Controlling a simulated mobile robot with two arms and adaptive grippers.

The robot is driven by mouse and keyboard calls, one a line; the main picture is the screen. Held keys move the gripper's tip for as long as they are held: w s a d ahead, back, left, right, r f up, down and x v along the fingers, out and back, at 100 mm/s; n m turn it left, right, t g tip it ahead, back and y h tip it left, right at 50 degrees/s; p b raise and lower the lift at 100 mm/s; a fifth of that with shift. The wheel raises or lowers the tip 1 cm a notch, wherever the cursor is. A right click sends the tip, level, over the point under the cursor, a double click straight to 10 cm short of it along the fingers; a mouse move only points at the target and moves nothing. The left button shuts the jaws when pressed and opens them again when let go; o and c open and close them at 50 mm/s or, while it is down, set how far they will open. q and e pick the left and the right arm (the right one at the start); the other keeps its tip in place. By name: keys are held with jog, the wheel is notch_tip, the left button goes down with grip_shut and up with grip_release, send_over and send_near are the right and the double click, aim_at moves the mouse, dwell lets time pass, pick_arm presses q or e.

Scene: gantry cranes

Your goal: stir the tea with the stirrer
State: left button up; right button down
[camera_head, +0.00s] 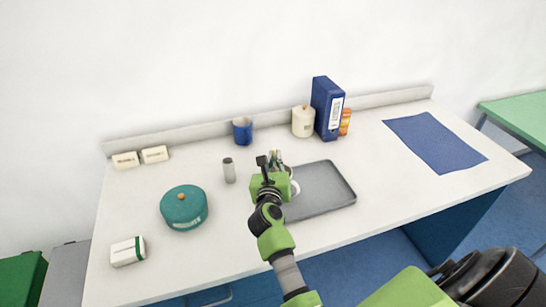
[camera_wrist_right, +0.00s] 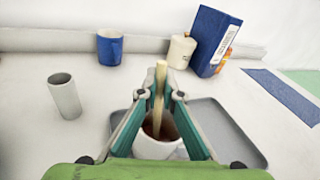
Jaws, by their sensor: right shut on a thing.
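My right gripper (camera_head: 275,160) is over the left part of the grey tray. In the right wrist view its fingers (camera_wrist_right: 162,97) are shut on a thin wooden stirrer (camera_wrist_right: 160,75). The stirrer stands nearly upright, its lower end inside the white mug (camera_wrist_right: 150,150). Brown tea (camera_wrist_right: 167,128) shows in the mug, which is partly hidden by the fingers. In the head view the mug (camera_head: 295,187) is mostly behind my gripper. Whether the stirrer touches the mug's wall I cannot tell. My left gripper is not in view.
The grey tray (camera_head: 330,195) lies under the mug. Behind stand a blue mug (camera_head: 242,131), a cream jar (camera_head: 303,121), a blue box (camera_head: 322,105) and an orange container (camera_head: 345,121). A grey cup (camera_head: 229,170) and a teal pot (camera_head: 183,208) stand left. The front right counter is clear.

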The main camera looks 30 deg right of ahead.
jog(key=shift+a+r, duration=0.1)
jog(key=r+p, duration=0.4)
jog(key=w+r+p, duration=0.1)
jog(key=r+p, duration=0.1)
jog(key=shift+a, duration=0.1)
jog(key=r+p, duration=0.1)
jog(key=w+r+p, duration=0.1)
jog(key=r, duration=0.1)
jog(key=shift+a+r+p, duration=0.2)
jog(key=shift+r+p, duration=0.05)
jog(key=shift+p, duration=0.1)
dwell(1.0)
